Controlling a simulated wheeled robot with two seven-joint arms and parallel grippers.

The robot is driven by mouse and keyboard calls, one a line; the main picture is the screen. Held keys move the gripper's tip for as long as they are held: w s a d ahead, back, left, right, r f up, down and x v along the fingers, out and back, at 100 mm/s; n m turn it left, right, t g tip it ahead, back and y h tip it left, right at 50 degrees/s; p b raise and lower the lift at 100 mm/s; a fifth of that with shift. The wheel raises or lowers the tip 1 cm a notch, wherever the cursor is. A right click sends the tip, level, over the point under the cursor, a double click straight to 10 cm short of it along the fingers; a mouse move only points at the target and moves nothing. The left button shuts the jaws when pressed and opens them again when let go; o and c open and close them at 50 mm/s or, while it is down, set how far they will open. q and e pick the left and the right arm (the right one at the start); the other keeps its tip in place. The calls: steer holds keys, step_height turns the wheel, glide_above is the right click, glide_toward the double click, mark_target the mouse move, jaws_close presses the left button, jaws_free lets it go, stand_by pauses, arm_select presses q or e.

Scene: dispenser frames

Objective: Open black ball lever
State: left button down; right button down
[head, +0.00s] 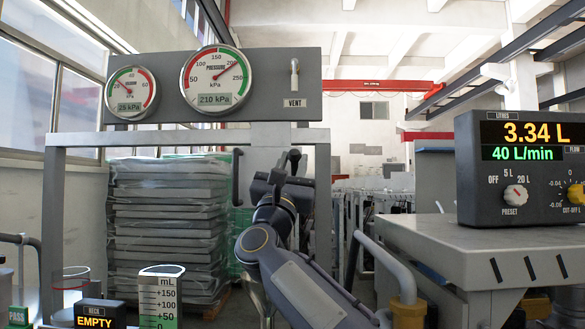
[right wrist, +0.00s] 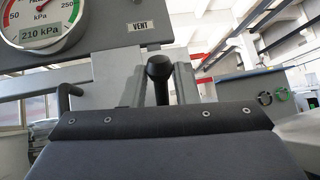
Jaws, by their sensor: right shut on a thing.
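The black ball lever (right wrist: 159,69) stands upright in the right wrist view, its dark round knob on top of a stem. In the head view its dark knob (head: 294,156) shows small, just above my right gripper. My right gripper (head: 286,172) is shut on the lever, with one finger at each side of it in the wrist view. The lower stem is hidden behind the gripper body. My left gripper is not in view.
A grey panel (head: 262,72) with two round gauges and a VENT switch (head: 294,76) is above the gripper. The meter box (head: 522,165), reading 3.34 L and 40 L/min, stands on a grey bench (head: 455,240) at right. A measuring vessel (head: 158,297) and an EMPTY display (head: 95,322) are lower left.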

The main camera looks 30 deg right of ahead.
steer(key=shift+f, duration=0.1)
steer(key=c, duration=1.4)
jaws_free()
steer(key=b+v, duration=0.2)
steer(key=v, duration=0.5)
steer(key=shift+s+a+f, duration=0.2)
steer(key=shift+a, duration=0.1)
